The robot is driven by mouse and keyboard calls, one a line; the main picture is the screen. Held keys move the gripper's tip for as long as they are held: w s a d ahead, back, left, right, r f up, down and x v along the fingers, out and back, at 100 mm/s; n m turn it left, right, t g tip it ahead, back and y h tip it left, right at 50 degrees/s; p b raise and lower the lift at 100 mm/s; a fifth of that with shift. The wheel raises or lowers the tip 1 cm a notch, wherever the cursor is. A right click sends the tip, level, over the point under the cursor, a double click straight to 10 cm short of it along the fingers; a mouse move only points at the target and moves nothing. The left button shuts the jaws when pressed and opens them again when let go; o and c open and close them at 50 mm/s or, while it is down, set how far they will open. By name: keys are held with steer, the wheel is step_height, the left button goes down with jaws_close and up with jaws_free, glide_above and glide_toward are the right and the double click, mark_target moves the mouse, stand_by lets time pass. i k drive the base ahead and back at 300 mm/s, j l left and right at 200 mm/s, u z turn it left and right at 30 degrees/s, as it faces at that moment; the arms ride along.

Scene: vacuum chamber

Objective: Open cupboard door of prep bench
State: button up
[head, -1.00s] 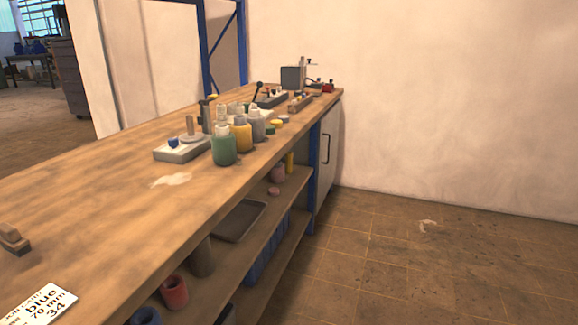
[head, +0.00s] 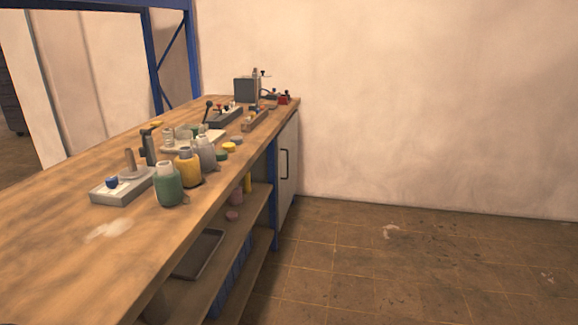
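The prep bench (head: 60,250) runs from the lower left toward the back wall in the head view. Its cupboard door (head: 290,150) is a pale panel under the far right end of the worktop, seen at a steep angle. It looks shut. A dark upright handle (head: 284,164) shows on the door. My gripper is not in view.
Open shelves (head: 245,215) with a dark tray (head: 199,254) lie before the cupboard, past a blue post (head: 272,190). Bottles, such as a green one (head: 169,187), stand on the worktop. The tiled floor (head: 400,260) at right is mostly clear. A plain wall (head: 420,110) closes the back.

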mark_target(287, 140)
steer(key=i+z, duration=0.1)
steer(key=i, duration=0.55)
steer(key=i+l+z, duration=0.1)
steer(key=i, duration=0.55)
steer(key=i+z, duration=0.1)
steer(key=i, duration=0.6)
steer(key=i+j+z, duration=0.1)
steer(key=i, duration=0.55)
steer(key=i+j+z, duration=0.1)
steer(key=i, duration=0.55)
